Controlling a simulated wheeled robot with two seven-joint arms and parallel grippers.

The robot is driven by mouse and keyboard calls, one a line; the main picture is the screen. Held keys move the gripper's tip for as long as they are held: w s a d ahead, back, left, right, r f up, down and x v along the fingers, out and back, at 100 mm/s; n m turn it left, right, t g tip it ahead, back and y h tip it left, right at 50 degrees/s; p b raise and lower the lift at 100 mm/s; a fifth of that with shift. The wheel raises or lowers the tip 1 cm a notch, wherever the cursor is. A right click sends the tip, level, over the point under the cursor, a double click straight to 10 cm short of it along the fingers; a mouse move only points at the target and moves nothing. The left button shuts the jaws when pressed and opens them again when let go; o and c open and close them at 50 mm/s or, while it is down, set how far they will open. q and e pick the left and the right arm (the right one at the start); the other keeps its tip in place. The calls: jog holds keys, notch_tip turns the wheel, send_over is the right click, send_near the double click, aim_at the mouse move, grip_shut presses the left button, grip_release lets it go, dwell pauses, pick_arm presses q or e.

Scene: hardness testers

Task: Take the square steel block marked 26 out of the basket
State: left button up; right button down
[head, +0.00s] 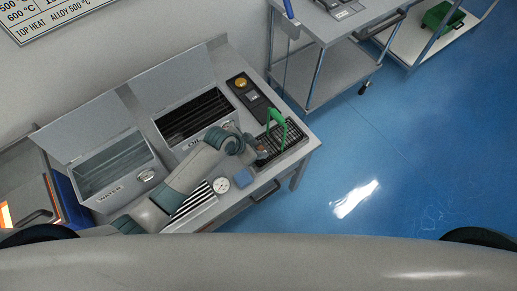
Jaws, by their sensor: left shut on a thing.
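A dark wire basket (291,137) with an upright green handle (277,118) stands at the right end of the workbench. My left arm reaches over the bench from the lower left. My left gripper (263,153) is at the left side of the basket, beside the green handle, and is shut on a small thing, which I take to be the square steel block. The block is mostly hidden at the fingers, and the mark 26 cannot be read. My right gripper is out of view.
The open tank marked WATER (117,171) and the tank marked OIL (197,118) stand left of the basket. A dark control box (254,99) lies behind it. A round dial (221,185) and a blue-grey square (243,178) are near the front edge. Blue floor is clear at right.

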pick_arm(q)
jog(key=shift+r, duration=0.4)
notch_tip(320, 180, up, 2)
jog(key=shift+w+r+b, duration=0.1)
jog(key=shift+b, duration=0.35)
jog(key=s+d+r+b, duration=0.2)
jog(key=s+d+r, duration=0.4)
jog(key=d, duration=0.4)
jog(key=shift+s+r+b, duration=0.2)
jog(key=shift+r+b, duration=0.15)
jog(key=shift+r, duration=0.4)
jog(key=shift+a, duration=0.1)
